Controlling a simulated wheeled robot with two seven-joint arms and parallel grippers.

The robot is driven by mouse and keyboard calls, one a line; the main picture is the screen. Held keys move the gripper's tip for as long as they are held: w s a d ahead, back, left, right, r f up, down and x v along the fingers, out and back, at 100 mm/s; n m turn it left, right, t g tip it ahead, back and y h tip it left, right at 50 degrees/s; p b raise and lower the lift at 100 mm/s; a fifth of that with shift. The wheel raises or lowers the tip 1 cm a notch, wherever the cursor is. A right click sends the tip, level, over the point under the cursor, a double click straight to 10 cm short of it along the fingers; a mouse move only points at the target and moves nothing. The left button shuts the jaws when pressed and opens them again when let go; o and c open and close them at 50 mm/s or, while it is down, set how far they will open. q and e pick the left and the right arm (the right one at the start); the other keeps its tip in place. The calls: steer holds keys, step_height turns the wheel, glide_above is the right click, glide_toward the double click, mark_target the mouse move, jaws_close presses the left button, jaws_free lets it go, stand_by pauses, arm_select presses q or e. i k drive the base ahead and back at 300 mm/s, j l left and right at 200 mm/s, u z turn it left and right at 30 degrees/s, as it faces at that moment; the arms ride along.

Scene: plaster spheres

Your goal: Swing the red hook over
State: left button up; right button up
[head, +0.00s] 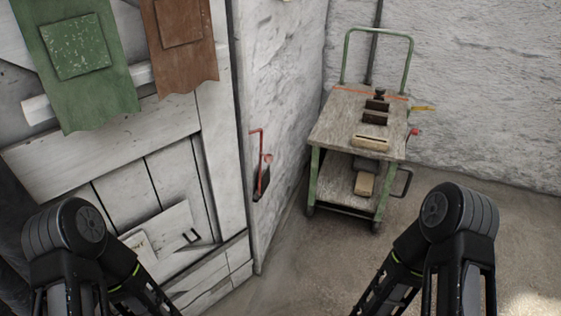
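The red hook (261,146) is a thin bent rod on the white wall just right of the white plank door. Its short top arm points left towards the door's edge, and its long part hangs down over a dark plate (263,181). A small reddish knob sits beside the rod. The white plank door (170,172) fills the left side and looks closed against the wall. My two arms come in at the bottom left and bottom right, well apart from the hook. Both grippers are below the picture's edge and hidden.
A green-framed cart (330,133) with wooden blocks on it stands in the corner to the right. A green cloth (112,88) and a brown cloth (196,63) hang over the door's upper part. The floor (310,262) in front of the cart is clear.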

mark_target(268, 158)
steer(key=i+l, duration=0.1)
steer(key=l, duration=0.2)
steer(key=i+l, duration=0.1)
steer(key=l, duration=0.25)
steer(key=i+l, duration=0.1)
steer(key=l, duration=0.2)
steer(key=u, duration=1.7)
